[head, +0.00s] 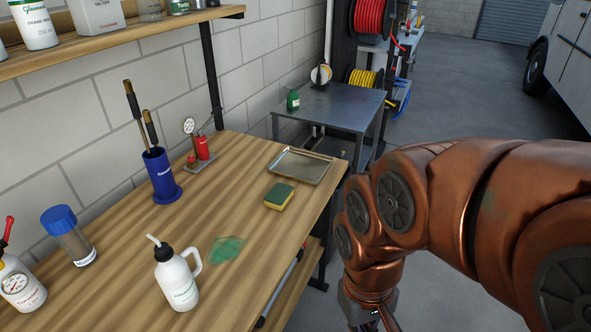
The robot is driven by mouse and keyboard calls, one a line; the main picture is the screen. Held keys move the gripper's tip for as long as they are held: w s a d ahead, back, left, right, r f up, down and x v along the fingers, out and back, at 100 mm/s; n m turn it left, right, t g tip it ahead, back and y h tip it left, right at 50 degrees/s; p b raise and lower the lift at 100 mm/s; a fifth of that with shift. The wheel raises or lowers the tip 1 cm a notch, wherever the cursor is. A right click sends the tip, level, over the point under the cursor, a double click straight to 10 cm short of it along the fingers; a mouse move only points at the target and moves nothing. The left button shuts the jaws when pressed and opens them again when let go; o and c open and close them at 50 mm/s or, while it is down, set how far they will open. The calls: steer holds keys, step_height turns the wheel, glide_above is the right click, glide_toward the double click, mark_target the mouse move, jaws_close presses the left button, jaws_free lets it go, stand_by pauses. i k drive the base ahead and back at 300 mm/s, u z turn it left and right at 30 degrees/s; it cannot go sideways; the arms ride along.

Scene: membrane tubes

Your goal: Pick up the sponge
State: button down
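The sponge (279,196) lies on the wooden workbench (240,175), near its right edge. It has a dark green top and yellow sides. A metal tray (301,166) lies just behind it, and a green patch (227,249) is on the bench nearer to me. My copper-coloured arm reaches in from the right. My gripper (376,318) is only partly in view at the bottom edge, to the right of the bench and well apart from the sponge. Its fingertips are cut off, so I cannot tell whether it is open.
A white jug (177,279) stands at the front of the bench. A blue holder (161,177) with black-handled tools and a red gauge device (201,146) stand near the wall. A jar with a blue lid (69,236) is at left. A metal table (335,106) stands beyond the bench.

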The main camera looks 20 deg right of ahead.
mark_target(279, 195)
steer(key=z, duration=1.55)
steer(key=i, duration=1.2)
steer(key=u, duration=3.75)
